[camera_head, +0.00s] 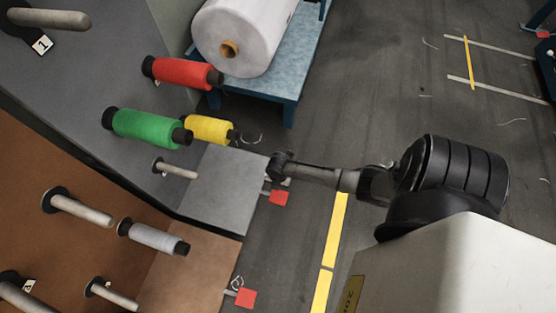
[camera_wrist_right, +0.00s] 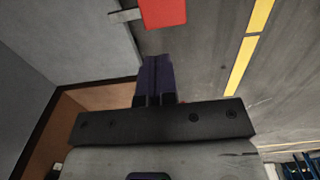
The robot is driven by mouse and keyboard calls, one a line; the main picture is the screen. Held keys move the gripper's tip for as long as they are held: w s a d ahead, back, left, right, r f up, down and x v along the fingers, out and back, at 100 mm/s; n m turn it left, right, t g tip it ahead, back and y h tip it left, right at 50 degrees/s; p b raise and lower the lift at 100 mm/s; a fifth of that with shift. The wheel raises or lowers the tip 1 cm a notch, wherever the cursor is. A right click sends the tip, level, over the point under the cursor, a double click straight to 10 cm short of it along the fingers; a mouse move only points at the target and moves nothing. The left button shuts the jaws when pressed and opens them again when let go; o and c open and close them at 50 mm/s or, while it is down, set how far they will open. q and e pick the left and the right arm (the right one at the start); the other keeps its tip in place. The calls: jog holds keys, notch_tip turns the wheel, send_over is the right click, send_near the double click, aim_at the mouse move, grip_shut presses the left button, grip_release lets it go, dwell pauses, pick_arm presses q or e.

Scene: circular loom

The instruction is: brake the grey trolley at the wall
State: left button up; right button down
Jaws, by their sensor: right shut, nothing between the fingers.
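The grey trolley (camera_head: 225,195) stands at the left in the head view, its sloped panel carrying spools and pegs. A red pedal (camera_head: 279,198) sticks out on a short bar from its base edge, just above the floor. The pedal also shows at the top of the wrist view (camera_wrist_right: 163,12). My right gripper (camera_head: 281,166) is beside that base edge, close to the pedal in the picture. In the wrist view its fingers (camera_wrist_right: 157,75) are shut and empty, with the pedal just beyond the tips. I cannot tell whether they touch. My left gripper is not in view.
A brown trolley (camera_head: 185,272) with its own red pedal (camera_head: 246,298) stands beside the grey one. A blue table (camera_head: 283,85) holding a large white roll (camera_head: 240,38) is behind. Open floor with yellow tape (camera_head: 334,232) lies to the right.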

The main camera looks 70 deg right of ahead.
jog(key=b, duration=0.9)
send_near(278, 195)
jog(key=f, duration=0.6)
jog(key=shift+a+f, duration=0.2)
jog(key=shift+f+b, duration=0.5)
jog(key=shift+b, duration=0.2)
jog(key=shift+s+d, duration=0.1)
